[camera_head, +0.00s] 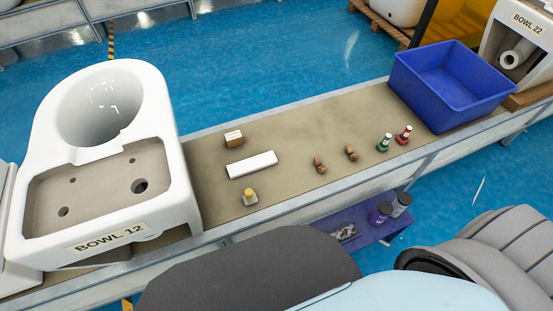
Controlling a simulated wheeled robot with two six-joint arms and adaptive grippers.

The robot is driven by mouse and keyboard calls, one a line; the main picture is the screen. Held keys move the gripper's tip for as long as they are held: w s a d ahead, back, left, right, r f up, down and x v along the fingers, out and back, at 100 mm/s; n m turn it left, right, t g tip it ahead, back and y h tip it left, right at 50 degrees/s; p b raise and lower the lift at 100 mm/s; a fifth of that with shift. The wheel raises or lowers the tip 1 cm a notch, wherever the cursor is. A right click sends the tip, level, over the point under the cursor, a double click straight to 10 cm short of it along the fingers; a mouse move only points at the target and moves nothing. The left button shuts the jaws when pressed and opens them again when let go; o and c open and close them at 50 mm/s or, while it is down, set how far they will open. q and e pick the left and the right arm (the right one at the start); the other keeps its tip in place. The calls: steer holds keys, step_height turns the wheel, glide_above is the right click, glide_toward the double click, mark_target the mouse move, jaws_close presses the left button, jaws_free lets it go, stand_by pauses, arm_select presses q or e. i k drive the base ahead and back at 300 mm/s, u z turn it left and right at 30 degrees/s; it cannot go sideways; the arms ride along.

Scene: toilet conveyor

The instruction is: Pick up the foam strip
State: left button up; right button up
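A white, flat, bar-shaped piece, which looks like the foam strip (252,165), lies on the conveyor's tan surface (300,116), to the right of the toilet bowl marked BOWL 12. It lies flat and uncovered, a little apart from the small items around it. Neither gripper shows in the head view. Large grey and pale blue rounded parts fill the bottom edge and hide what is below them.
Around the strip are a small box (233,138), a yellow-topped piece (249,197), two brown pieces (320,165), and green (384,143) and red (404,135) items. BOWL 12 (186,190) stands left; a blue bin (436,106) stands right.

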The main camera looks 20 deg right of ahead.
mark_target(236, 171)
steer(key=z, duration=0.4)
steer(key=k, duration=1.15)
steer(key=z, duration=1.2)
steer(key=i, duration=0.75)
steer(key=z, duration=0.35)
steer(key=i, duration=0.95)
steer(key=u, duration=1)
steer(key=i, duration=0.4)
steer(key=u, duration=0.4)
